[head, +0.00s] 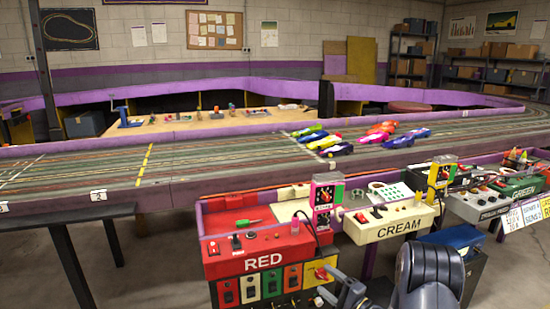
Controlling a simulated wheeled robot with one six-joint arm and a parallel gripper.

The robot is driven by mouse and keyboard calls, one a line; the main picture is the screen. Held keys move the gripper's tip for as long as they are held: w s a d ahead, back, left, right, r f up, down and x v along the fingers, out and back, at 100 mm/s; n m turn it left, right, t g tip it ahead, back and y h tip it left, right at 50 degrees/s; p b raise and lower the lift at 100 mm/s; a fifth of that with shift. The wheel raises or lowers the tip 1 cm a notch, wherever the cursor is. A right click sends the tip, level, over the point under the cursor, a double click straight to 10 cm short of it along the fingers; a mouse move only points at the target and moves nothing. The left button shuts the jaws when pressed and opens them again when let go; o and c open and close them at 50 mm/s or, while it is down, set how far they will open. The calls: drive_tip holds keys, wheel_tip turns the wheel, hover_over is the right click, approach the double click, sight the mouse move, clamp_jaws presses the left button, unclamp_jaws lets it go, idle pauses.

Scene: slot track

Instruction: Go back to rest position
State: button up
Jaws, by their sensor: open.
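My gripper (326,287) is at the bottom edge of the head view, partly cut off by the frame. It is open, and I see nothing held in it. It appears in front of the lower right part of the red control station (255,262), by its yellow switch plate (314,273). I cannot tell whether it touches the station. A large dark rounded link of my arm shows to its right.
A cream control station (395,228) stands right of the red one, and a green one (518,192) is farther right. Behind them runs the slot track (230,155) with several coloured cars (325,143). A black side table (70,220) stands at left.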

drive_tip(key=m+t, duration=0.1)
drive_tip(key=m, duration=0.1)
drive_tip(key=m+t, duration=0.1)
drive_tip(key=m, duration=0.2)
drive_tip(key=m+t+b, duration=0.1)
drive_tip(key=m, duration=0.2)
drive_tip(key=shift+s+f, duration=0.15)
drive_tip(key=shift+f, duration=0.1)
drive_tip(key=shift+v, duration=0.9)
drive_tip(key=shift+r, duration=0.1)
